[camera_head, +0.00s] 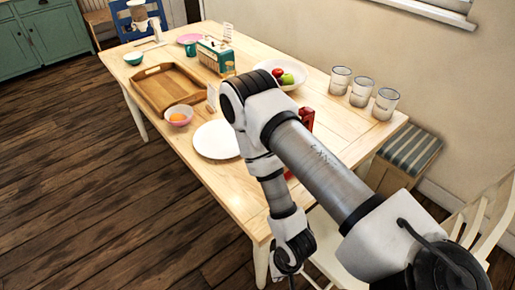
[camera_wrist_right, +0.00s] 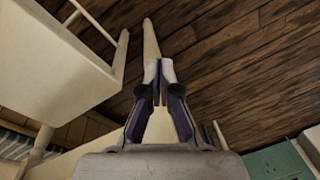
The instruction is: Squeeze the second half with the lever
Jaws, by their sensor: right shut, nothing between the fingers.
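A red object (camera_head: 307,118) stands on the table behind my right arm. The arm hides most of it, so I cannot tell whether it is the squeezer or where its lever is. A small pink bowl (camera_head: 169,122) holds something orange (camera_head: 178,117); I cannot tell whether it is a fruit half. My right arm reaches across the table's near right part and bends down by its front edge. In the right wrist view the right gripper (camera_wrist_right: 158,72) is shut and empty, low beside the table and above the dark floor. My left gripper is not in view.
The table (camera_head: 232,190) also bears a white plate (camera_head: 216,139), a wooden tray (camera_head: 150,87), a fruit bowl (camera_head: 291,85), a teal radio (camera_head: 212,56) and three white canisters (camera_head: 361,92). A cream chair (camera_head: 484,225) and a striped stool (camera_head: 412,152) stand at the right.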

